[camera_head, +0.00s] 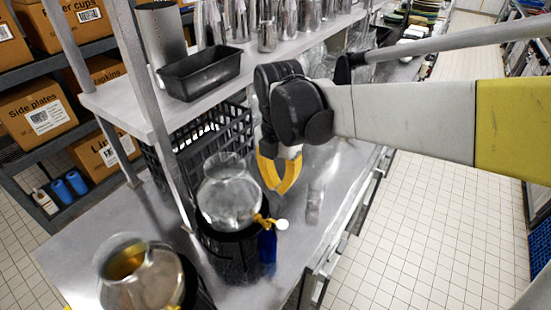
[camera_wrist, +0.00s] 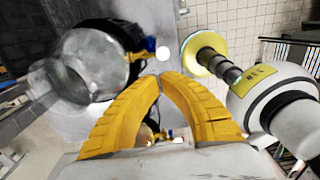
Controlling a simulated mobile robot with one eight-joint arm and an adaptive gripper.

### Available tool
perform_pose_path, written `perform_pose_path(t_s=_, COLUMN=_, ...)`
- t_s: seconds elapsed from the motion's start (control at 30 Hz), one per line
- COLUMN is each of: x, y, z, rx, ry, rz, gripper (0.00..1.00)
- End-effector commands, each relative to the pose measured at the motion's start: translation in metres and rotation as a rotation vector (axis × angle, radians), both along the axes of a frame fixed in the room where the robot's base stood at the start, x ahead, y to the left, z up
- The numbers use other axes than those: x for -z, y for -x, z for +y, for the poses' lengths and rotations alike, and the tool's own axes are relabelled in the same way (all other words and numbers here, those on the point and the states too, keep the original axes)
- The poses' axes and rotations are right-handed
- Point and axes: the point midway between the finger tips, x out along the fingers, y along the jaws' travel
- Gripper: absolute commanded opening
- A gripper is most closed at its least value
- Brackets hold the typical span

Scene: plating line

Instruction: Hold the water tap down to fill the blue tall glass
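The water dispenser (camera_head: 228,200) is a round clear jar on a black stand. Its brass tap (camera_head: 265,220) has a white knob (camera_head: 282,224) on the right. The blue tall glass (camera_head: 267,247) stands upright directly under this tap; its water level cannot be told. My gripper (camera_head: 281,190) has its yellow fingers pointing down, above and behind the tap, apart from it and empty. In the wrist view the fingertips (camera_wrist: 161,76) meet or nearly meet. Just beyond them show the white knob (camera_wrist: 163,53), a bit of the blue glass (camera_wrist: 151,44) and the clear jar (camera_wrist: 90,65).
A second dispenser (camera_head: 127,265) with amber liquid stands at the front left. A black crate (camera_head: 205,140) is behind the water jar. A shelf with a black tray (camera_head: 200,73) and metal containers runs above. The steel counter (camera_head: 325,185) is mostly clear to the right.

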Motion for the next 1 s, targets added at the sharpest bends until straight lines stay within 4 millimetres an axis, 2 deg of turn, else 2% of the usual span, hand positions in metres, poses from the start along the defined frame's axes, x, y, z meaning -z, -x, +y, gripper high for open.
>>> perform_pose_path(t_s=0.23, x=0.002, y=0.000, z=0.000, rx=0.003, ry=0.000, rz=-0.001, gripper=0.00)
perform_pose_path(t_s=0.37, x=0.013, y=0.000, z=-0.001, rx=0.004, ry=0.000, rz=-0.001, gripper=0.00)
perform_pose_path(t_s=0.47, x=0.029, y=0.000, z=-0.001, rx=0.004, ry=-0.001, rz=-0.002, gripper=0.00)
perform_pose_path(t_s=0.8, x=0.101, y=0.001, z=-0.001, rx=0.004, ry=-0.001, rz=-0.002, gripper=0.00)
perform_pose_path(t_s=1.0, x=0.130, y=0.001, z=-0.001, rx=0.004, ry=-0.001, rz=-0.002, gripper=0.00)
